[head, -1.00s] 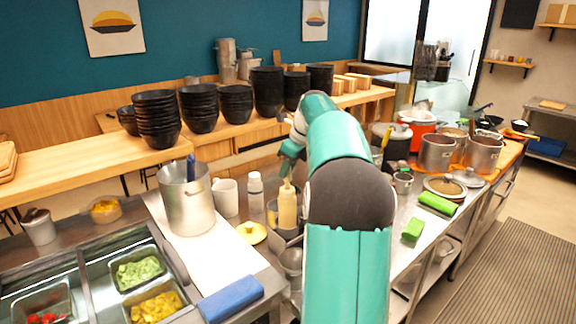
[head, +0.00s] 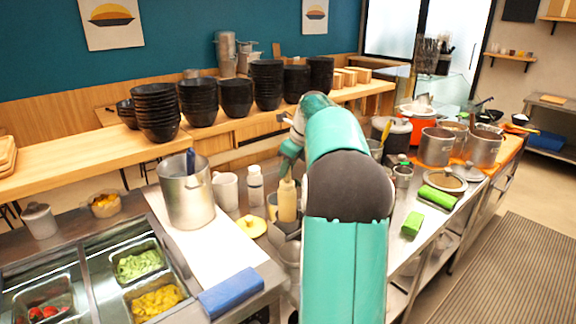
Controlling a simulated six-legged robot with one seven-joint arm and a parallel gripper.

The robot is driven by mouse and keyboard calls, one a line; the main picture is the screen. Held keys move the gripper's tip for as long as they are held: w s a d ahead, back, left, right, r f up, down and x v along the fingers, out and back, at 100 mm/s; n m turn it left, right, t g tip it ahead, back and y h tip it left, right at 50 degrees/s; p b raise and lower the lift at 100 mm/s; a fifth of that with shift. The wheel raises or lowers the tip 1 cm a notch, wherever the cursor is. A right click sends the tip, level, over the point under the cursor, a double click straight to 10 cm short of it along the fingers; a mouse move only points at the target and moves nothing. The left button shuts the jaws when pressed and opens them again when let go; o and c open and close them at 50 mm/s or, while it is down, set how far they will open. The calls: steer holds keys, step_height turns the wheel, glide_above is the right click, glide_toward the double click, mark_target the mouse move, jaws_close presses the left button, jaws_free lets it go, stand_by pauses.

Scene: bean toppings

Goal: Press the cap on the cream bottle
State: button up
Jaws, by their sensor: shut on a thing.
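A cream-coloured squeeze bottle (head: 287,203) stands upright on the counter in the head view, just left of my teal arm. My gripper (head: 287,174) is at the top of this bottle, pointing down. It is shut on the bottle's top end. The fingertips and the cap are small and partly hidden, so I cannot tell how the cap sits. A second, white bottle (head: 256,192) with a pale top stands upright to the left, apart from my gripper.
A steel pot (head: 187,205) and a white mug (head: 226,194) stand left of the bottles. A yellow lid-like piece (head: 251,226) and a blue cloth (head: 230,294) lie in front. Black bowl stacks (head: 157,112) line the shelf behind. My arm hides the counter to the right.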

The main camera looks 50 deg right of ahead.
steer(key=shift+f, duration=0.3)
stand_by(0.4)
steer(key=o, duration=1.3)
steer(key=shift+r, duration=3.25)
jaws_close()
